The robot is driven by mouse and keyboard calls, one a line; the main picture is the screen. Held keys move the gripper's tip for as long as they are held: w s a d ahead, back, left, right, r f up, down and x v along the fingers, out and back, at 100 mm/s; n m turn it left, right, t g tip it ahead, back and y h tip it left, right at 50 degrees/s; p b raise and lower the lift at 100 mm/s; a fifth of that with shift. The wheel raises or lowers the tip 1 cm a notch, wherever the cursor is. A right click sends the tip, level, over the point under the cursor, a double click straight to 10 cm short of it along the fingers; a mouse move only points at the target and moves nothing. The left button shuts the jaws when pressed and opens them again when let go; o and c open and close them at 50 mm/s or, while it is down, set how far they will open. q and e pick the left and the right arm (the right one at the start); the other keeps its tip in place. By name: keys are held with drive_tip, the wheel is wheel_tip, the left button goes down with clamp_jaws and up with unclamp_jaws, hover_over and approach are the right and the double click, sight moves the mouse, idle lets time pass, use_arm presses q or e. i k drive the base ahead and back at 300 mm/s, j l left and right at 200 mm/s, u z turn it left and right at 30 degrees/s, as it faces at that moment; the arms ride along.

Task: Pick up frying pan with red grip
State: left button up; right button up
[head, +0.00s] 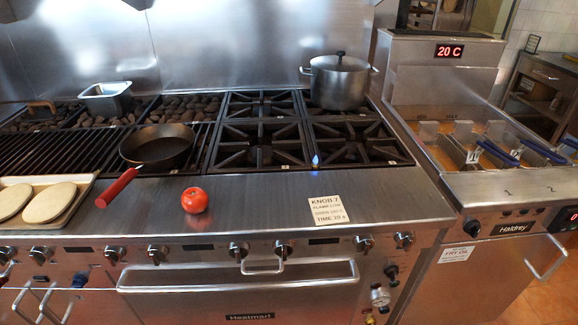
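A dark frying pan (160,145) sits upright on the bars of the char grill (70,151), left of the burners. Its red grip (118,188) points toward the front left and reaches out over the steel front ledge. The pan looks empty. Neither of my grippers is in view, and nothing touches the pan.
A tomato (195,200) lies on the ledge right of the grip. A tray with flat breads (50,203) is left of it. A steel pot (340,82) stands on a back burner. A small blue flame (315,160) shows at a front burner. A fryer (480,150) is at right.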

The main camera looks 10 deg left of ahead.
sight(161, 147)
drive_tip(key=z, duration=0.3)
drive_tip(key=i+j+z, duration=0.2)
drive_tip(key=j, duration=0.15)
drive_tip(key=u, duration=0.4)
drive_tip(key=j+u, duration=0.15)
drive_tip(key=u, duration=0.2)
drive_tip(key=j+u, duration=0.1)
drive_tip(key=u, duration=0.3)
drive_tip(key=j+u, duration=0.1)
drive_tip(key=u, duration=0.25)
drive_tip(key=k+j+z, duration=0.15)
drive_tip(key=z, duration=0.2)
drive_tip(key=k+z, duration=0.35)
drive_tip(key=i+j, duration=0.05)
drive_tip(key=i, duration=0.05)
